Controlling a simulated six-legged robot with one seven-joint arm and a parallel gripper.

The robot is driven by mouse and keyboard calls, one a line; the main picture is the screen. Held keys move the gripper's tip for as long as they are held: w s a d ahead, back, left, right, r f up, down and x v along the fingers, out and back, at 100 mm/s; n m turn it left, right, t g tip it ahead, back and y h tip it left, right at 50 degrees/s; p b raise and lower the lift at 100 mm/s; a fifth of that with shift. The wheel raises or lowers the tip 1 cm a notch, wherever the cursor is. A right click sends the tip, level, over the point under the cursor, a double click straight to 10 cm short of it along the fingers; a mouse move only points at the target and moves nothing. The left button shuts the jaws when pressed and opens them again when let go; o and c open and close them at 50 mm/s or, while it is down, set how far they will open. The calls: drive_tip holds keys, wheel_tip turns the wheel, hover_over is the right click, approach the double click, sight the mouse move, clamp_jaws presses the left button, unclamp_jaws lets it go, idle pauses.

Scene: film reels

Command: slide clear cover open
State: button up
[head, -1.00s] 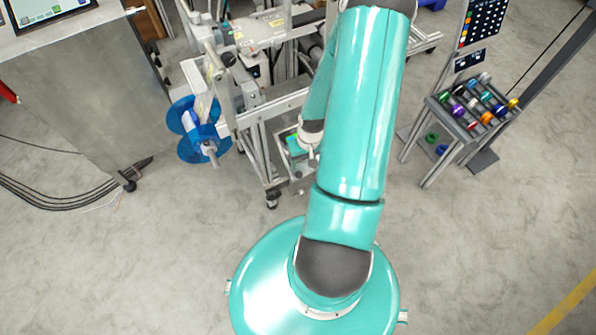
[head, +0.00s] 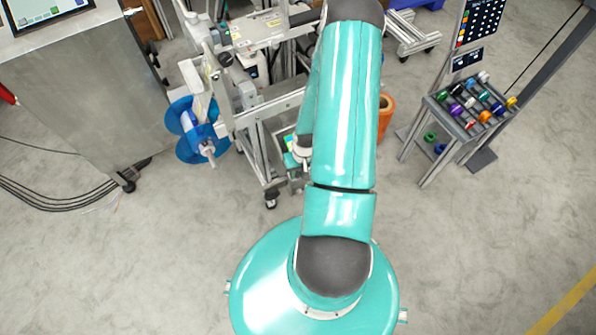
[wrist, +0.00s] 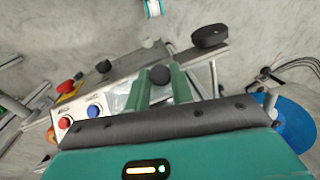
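In the wrist view my gripper (wrist: 160,82) has its two green fingers apart, with a gap between them. A black round knob (wrist: 160,74) shows between the fingertips. I cannot tell whether the fingers touch it. A pale, see-through panel (wrist: 118,103) lies left of the fingers on the machine and may be the clear cover. My fingers and palm hide part of it. In the head view my arm covers the gripper and much of the machine (head: 270,108).
Red and blue buttons, the blue one at the left (wrist: 95,110), sit beside the fingers. A black knob (wrist: 209,36) is at upper right. A blue reel (head: 197,130) hangs left of the machine. An orange spool (head: 385,115) and a spool rack (head: 470,110) stand right.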

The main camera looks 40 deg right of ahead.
drive_tip(key=shift+w+d+r, duration=0.2)
drive_tip(key=shift+w+r, duration=0.5)
drive_tip(key=shift+w+d+r, duration=0.2)
drive_tip(key=shift+w+r, duration=0.5)
clamp_jaws()
drive_tip(key=o, duration=1)
unclamp_jaws()
drive_tip(key=shift+c, duration=0.2)
wheel_tip(320, 180, up, 14)
drive_tip(key=d, duration=0.1)
drive_tip(key=shift+s+d+f, duration=0.15)
drive_tip(key=shift+s+d, duration=0.2)
drive_tip(key=shift+s, duration=0.1)
